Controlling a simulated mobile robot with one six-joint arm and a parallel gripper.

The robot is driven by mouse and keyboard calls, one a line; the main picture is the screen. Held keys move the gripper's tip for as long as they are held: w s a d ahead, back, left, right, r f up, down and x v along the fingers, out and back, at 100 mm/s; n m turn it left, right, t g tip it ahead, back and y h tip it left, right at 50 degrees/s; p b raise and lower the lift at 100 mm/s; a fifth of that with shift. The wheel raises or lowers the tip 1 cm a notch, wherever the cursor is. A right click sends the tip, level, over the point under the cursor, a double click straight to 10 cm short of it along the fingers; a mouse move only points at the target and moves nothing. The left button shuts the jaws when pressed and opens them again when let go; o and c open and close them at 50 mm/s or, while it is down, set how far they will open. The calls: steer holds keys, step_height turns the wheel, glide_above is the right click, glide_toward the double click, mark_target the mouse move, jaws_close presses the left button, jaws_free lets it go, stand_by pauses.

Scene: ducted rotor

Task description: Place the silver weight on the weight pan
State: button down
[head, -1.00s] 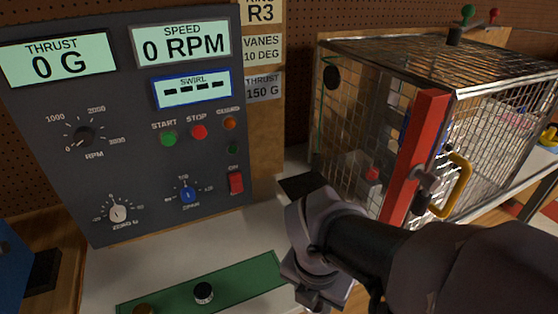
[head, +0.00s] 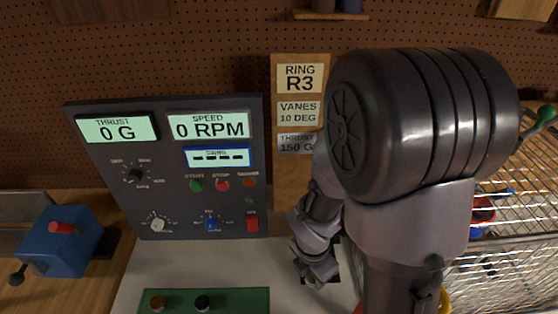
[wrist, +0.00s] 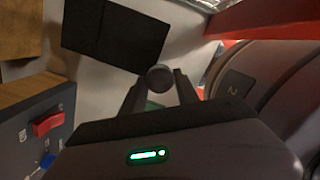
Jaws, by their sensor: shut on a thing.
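In the wrist view my gripper (wrist: 160,88) is shut on a small round grey piece, the silver weight (wrist: 159,75), seen end-on between the fingertips. I cannot tell whether this plate is the weight pan. In the head view my arm covers the right middle, and the fingers and the weight cannot be made out. The green tray (head: 235,295) at the bottom holds a brass weight (head: 157,303) and a black-topped weight (head: 202,303).
The control panel (head: 85,165) stands at the left and reads 0 G and 0 RPM. The wire cage (head: 515,255) is at the right, partly behind my arm. A blue box with a crank (head: 62,245) sits at far left.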

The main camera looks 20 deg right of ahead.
steer(key=w+d, duration=0.1)
steer(key=w, duration=0.1)
steer(key=w+d+f, duration=0.1)
steer(key=w+d, duration=0.1)
steer(key=w+d+b, duration=0.1)
steer(key=w, duration=0.1)
steer(key=shift+d+f, duration=0.15)
steer(key=shift+d, duration=0.25)
step_height(320, 180, down, 4)
steer(key=shift+r+b, duration=0.25)
steer(key=shift+b, duration=0.7)
steer(key=shift+r, duration=0.15)
